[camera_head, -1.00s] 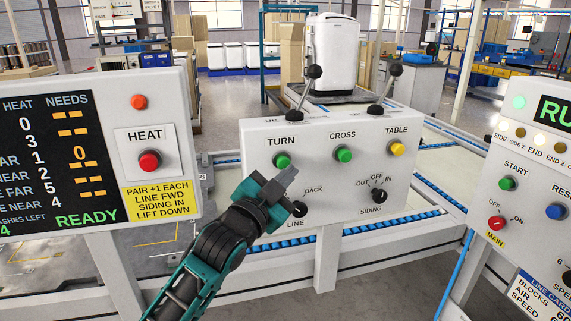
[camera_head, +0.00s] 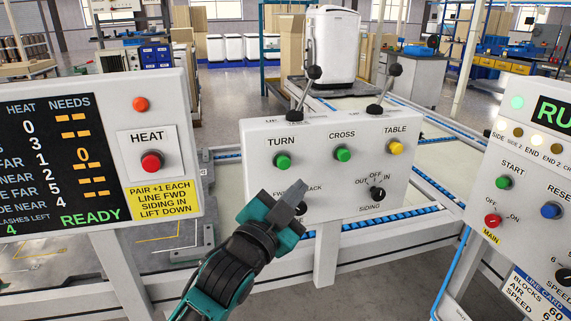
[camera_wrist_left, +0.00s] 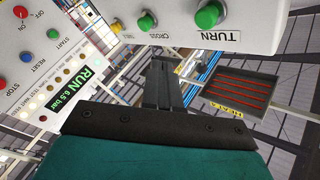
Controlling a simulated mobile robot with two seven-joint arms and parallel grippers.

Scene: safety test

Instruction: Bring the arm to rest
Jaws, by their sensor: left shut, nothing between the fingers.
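My left arm comes in from the bottom of the head view. Its gripper (camera_head: 292,200) is shut and empty, in front of the lower left of the middle control panel (camera_head: 262,208). It hides part of the LINE knob and its label; I cannot tell whether it touches them. In the wrist view the shut fingers (camera_wrist_left: 160,82) point toward the same panel (camera_wrist_left: 215,38), seen upside down. The right gripper is not in view.
The middle panel has a green TURN button (camera_head: 282,161), a green CROSS button (camera_head: 343,153), a yellow TABLE button (camera_head: 396,147), a SIDING knob (camera_head: 377,193) and two levers. A HEAT panel (camera_head: 185,120) stands left, a START panel (camera_head: 482,205) right.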

